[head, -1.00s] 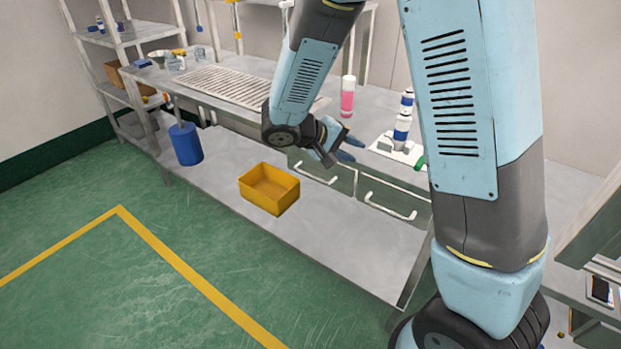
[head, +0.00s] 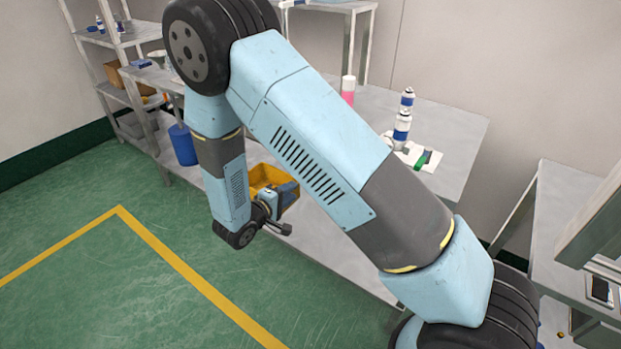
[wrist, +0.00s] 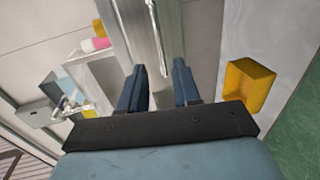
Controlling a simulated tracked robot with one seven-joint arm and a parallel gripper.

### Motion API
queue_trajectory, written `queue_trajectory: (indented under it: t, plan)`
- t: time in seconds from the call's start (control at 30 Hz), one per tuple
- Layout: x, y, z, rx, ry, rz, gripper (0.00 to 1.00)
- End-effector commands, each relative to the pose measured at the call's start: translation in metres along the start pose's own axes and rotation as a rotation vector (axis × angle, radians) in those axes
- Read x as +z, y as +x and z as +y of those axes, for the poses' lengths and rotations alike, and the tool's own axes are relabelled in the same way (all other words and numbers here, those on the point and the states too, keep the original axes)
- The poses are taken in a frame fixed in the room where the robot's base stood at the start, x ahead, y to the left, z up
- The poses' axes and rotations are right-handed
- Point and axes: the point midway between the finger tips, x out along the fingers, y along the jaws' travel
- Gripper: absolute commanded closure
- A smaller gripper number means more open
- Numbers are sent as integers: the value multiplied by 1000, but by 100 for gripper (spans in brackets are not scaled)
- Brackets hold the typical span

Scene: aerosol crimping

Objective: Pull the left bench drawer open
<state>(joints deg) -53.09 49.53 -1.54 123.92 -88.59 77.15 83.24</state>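My gripper (wrist: 157,68) is open in the wrist view, with its two dark blue fingers apart. A pale bar handle (wrist: 153,25) on a grey-green bench drawer front (wrist: 135,25) runs down the picture, its lower end showing in the gap between the fingers. I see no finger closed on it, and cannot tell how far it is from the fingertips. Only this one handle shows, so I cannot be sure which drawer it is on. In the head view my gripper (head: 285,198) is low in front of the bench, and my arm hides both drawer fronts.
A yellow bin (wrist: 250,88) stands on the lower shelf; it is partly hidden in the head view (head: 266,174). A blue bucket (head: 182,146) is left of it. Green floor in front is clear.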

Motion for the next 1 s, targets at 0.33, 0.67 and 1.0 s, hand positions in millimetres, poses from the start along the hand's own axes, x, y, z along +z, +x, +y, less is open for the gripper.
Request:
queue_trajectory:
  t: [0.33,0.67,1.0]
  plan:
    - [1,58,0,0,-1,-4,68]
    - [1,110,0,0,0,-4,68]
    - [0,128,0,-1,-1,-1,68]
